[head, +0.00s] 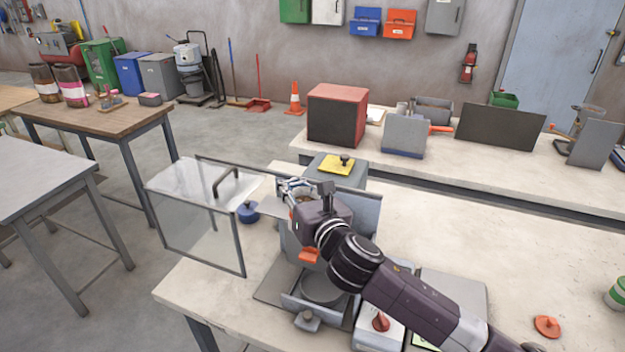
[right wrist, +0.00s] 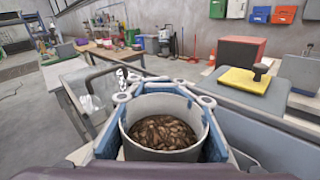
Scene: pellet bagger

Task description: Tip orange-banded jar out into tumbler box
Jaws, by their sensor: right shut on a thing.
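My right gripper (head: 296,187) is shut around an open, round grey-walled jar (right wrist: 192,122). In the right wrist view the jar is upright, lidless and partly filled with brown pellets (right wrist: 162,132). I see no orange band on its visible part. In the head view the gripper holds it above a grey machine on the bench, with a clear swung-open panel (head: 195,225) at its left. The grey box (head: 362,208) behind my gripper may be the tumbler box; my arm hides much of it. My left gripper is not in view.
A yellow plate with a black knob (head: 340,164) sits behind the gripper. A blue knobbed lid (head: 248,211) is left of it. An orange lid (head: 547,326) and a green-banded jar (head: 617,297) are at the right.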

